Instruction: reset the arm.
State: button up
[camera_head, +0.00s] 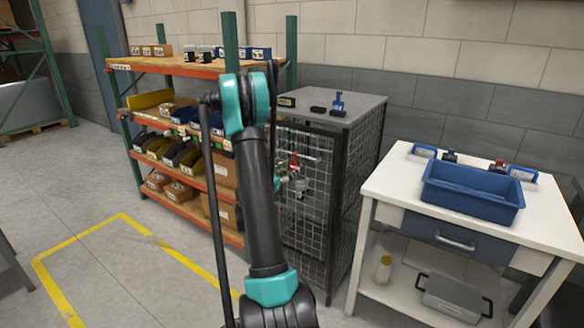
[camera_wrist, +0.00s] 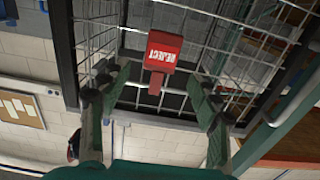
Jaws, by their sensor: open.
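My arm (camera_head: 262,190) stands raised in the middle of the head view and hides part of the shelf and cage. In the wrist view my gripper (camera_wrist: 158,78) is open, with its two fingers spread and nothing held between them. A red tag reading REJECT (camera_wrist: 163,52) shows between and beyond the fingers, in front of the wire mesh; I cannot tell how far off it is. A small red part (camera_head: 294,160) shows at the cage front in the head view. The gripper is mostly hidden behind the arm there.
A wire mesh cage (camera_head: 345,190) with small items on top stands right of my arm. A shelf rack (camera_head: 140,65) with bins and boxes is behind. A white workbench (camera_head: 380,188) with a blue tray (camera_head: 470,205) stands right. Floor at left is clear, with yellow lines.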

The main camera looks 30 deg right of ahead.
jog(key=s+a+f+n+g+y, duration=0.1)
jog(key=s+a+n+y, duration=0.3)
jog(key=s+a, duration=0.5)
jog(key=s+a+f+n+g+y, duration=0.1)
jog(key=s+a+f+n+y, duration=0.3)
jog(key=a, duration=1.2)
jog(key=s+a+f+n+y, duration=0.2)
jog(key=s+a+n+y, duration=0.3)
jog(key=s+a+y, duration=0.3)
jog(key=s+a, duration=0.4)
jog(key=s, duration=0.2)
jog(key=shift+a+f+g+y, duration=0.2)
jog(key=shift+a+g+y, duration=0.1)
jog(key=shift+a+g, duration=0.1)
